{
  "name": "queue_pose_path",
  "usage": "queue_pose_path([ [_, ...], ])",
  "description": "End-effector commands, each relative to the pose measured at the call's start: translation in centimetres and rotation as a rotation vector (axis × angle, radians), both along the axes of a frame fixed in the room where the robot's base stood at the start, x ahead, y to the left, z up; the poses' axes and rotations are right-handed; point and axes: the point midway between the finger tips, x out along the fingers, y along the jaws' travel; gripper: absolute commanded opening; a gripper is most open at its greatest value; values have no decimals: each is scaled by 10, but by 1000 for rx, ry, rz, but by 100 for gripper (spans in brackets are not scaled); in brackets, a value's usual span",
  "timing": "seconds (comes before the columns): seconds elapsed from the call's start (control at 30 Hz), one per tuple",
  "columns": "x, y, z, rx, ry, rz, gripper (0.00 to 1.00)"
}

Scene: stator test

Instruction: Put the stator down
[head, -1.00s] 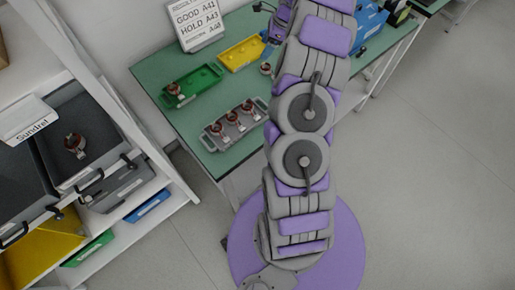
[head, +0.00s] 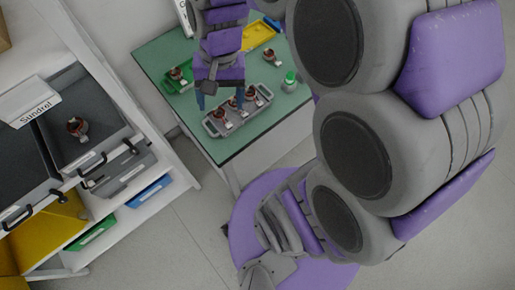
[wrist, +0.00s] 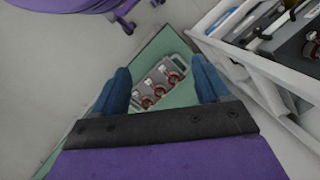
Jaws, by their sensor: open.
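My gripper (head: 220,102) is open over the grey tray (head: 262,97) on the green table, with nothing between its blue fingers. In the wrist view the fingers (wrist: 160,66) spread to either side of the tray (wrist: 143,84), which lies below them. Three copper-coloured stators (wrist: 172,77) with white tags sit in that tray. In the head view they are partly behind my gripper. Another stator (head: 176,74) is in the green tray (head: 189,85). One more (head: 270,57) stands on the table near the yellow tray (head: 262,38).
A white and green bottle (head: 290,82) stands at the table's right. A white shelf unit with drawers is at the left; a stator (head: 77,127) lies in its open dark drawer (head: 95,150). My arm hides the table's far right.

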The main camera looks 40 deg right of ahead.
Motion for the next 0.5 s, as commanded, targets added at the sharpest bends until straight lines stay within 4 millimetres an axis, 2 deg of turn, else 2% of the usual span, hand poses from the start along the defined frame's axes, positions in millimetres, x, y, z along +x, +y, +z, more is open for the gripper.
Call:
queue_pose_path([
  [0.03, -21, 5, 1, -18, -3, 70, 76],
  [0.1, -48, 8, -1, -40, 1, 170, 76],
  [0.23, -93, 10, -6, -69, 9, 334, 76],
  [0.4, -132, 7, -14, -92, 21, 473, 76],
  [0.5, -143, 5, -17, -97, 27, 512, 76],
])
